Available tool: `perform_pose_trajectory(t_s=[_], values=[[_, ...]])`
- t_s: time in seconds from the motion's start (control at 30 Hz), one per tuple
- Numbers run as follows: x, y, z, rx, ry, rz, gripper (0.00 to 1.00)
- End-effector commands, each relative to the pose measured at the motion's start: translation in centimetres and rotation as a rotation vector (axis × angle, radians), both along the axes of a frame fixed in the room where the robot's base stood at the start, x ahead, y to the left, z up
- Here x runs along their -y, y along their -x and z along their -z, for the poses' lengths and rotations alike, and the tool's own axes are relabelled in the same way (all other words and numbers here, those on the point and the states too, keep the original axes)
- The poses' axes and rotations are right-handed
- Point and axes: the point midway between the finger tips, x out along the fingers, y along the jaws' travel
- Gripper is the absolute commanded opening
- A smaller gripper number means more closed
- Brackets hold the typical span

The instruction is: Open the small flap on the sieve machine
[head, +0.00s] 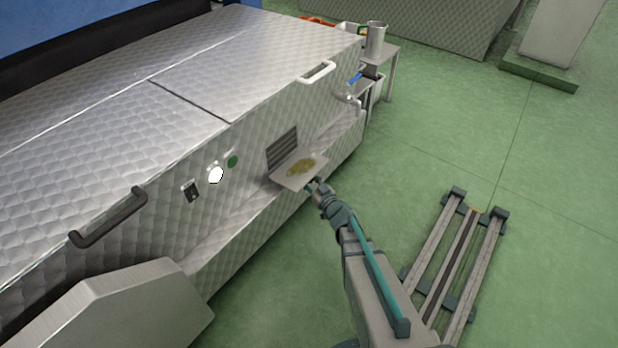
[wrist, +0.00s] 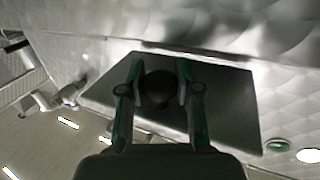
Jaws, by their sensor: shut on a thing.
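The small flap (head: 291,182) on the sieve machine (head: 240,130) stands folded out from the machine's side, below a dark slatted opening (head: 282,149). A yellowish patch lies on its upper face. In the wrist view the flap (wrist: 228,105) is a dark plate with a round dark knob (wrist: 158,88). My gripper (wrist: 159,76) is shut on this knob, one finger on each side. In the head view my gripper (head: 314,185) is at the flap's outer edge, and the knob is hidden there.
A green button (head: 232,161), a white round lamp (head: 215,175) and a black switch (head: 191,192) sit left of the flap. Handles are on the machine's covers. A metal jug (head: 376,39) stands on a small table behind.

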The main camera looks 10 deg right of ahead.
Motion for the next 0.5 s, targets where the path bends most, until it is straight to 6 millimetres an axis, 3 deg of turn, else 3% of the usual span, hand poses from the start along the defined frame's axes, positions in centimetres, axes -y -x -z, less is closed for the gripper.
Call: perform_pose_trajectory(t_s=[0.03, 0.5], values=[[0.0, 0.0, -0.9, -0.014, 0.011, 0.000, 0.00], [0.2, 0.1, -2.0, -0.108, 0.095, 0.000, 0.00]])
